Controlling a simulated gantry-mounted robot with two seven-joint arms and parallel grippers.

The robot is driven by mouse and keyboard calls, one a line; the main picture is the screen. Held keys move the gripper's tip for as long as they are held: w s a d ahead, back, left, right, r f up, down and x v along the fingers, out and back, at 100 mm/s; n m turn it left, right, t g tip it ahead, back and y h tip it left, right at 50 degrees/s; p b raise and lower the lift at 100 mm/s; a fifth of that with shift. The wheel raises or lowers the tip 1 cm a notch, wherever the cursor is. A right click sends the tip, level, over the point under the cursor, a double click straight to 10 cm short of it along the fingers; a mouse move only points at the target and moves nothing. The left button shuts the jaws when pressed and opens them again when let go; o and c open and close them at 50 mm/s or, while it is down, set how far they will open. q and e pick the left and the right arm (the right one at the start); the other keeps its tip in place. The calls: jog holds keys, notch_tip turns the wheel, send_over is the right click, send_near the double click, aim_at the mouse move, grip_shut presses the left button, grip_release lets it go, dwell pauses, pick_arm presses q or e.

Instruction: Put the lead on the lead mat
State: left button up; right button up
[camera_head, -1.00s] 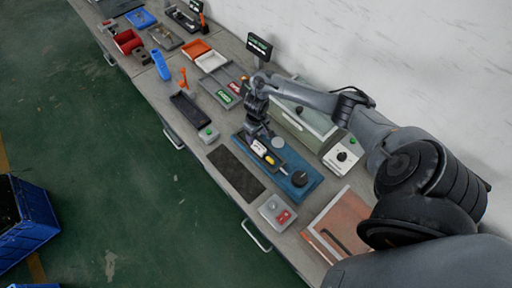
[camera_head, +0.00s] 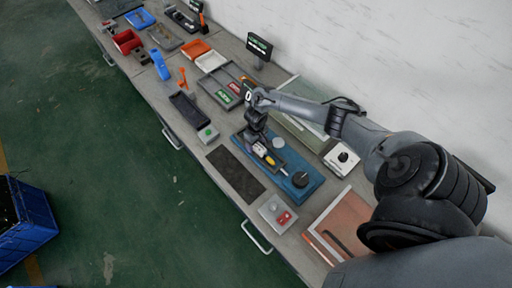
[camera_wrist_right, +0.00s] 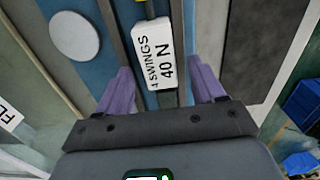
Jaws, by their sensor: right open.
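My right gripper (camera_head: 258,143) is over the blue fixture plate (camera_head: 312,183), its fingers pointing down. In the right wrist view the gripper (camera_wrist_right: 160,88) has its two purple fingers spread on either side of a white block (camera_wrist_right: 153,52) marked "4 SWINGS 40 N". I cannot tell whether they touch it. A yellow part (camera_wrist_right: 146,9) shows just beyond the block. In the head view a small yellow and white piece (camera_head: 268,158) lies by the fingers; I cannot tell if it is the lead. A dark, bare mat (camera_head: 235,173), seemingly the lead mat, lies left of the plate.
A black knob (camera_head: 300,179) and a pale disc (camera_head: 278,143) are on the blue plate. A box with red buttons (camera_head: 278,214) stands at the bench's front edge. An orange-brown board (camera_head: 345,222) is at right. Trays (camera_head: 188,109) lie farther along the bench.

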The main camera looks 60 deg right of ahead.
jog(key=c, duration=1.2)
jog(key=shift+o, duration=0.2)
jog(key=shift+r, duration=0.2)
